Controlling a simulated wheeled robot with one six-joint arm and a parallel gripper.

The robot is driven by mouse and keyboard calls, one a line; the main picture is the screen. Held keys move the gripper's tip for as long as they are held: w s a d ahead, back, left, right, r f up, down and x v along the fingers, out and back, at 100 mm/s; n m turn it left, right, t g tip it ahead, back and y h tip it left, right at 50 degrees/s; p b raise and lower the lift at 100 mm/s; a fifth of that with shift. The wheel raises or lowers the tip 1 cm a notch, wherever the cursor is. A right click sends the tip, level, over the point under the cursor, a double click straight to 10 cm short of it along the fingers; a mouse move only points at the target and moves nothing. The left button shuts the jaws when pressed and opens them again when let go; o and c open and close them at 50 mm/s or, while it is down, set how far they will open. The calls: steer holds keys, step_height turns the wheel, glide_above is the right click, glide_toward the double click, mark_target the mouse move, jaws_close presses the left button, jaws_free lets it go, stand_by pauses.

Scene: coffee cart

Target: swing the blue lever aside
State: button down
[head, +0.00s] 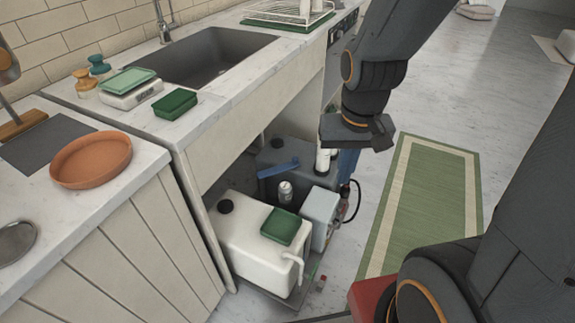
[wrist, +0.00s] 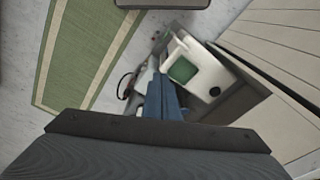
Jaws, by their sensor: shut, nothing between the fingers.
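The blue lever (head: 278,169) lies across the top of a dark grey tank (head: 272,152) in the open cabinet under the sink, in the head view. Its left end sticks out past the tank's left part. My gripper (head: 357,135) is shut and empty, above and to the right of the lever and apart from it.
A white tank (head: 253,235) with a green tray (head: 281,227) on it stands in front. The countertop (head: 215,104) overhangs to the left. Open floor with a green rug (head: 425,205) lies right.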

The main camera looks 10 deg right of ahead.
steer(key=w+d+f+m+t+b, duration=0.2)
steer(key=w+f+m+t+b, duration=0.45)
steer(key=w+f+b, duration=1.1)
steer(key=m+t+y+b, duration=0.1)
steer(key=m+t+b, duration=0.55)
steer(key=b, duration=0.65)
glide_toward(296, 161)
steer(key=w+b, duration=0.2)
steer(key=w+f+m+b, duration=0.1)
steer(key=w+b, duration=0.1)
steer(key=w+m+g+b, duration=0.1)
steer(key=b, duration=0.1)
steer(key=shift+w+a+f+y, duration=0.1)
steer(key=shift+w+f+y, duration=0.2)
steer(key=shift+w, duration=0.1)
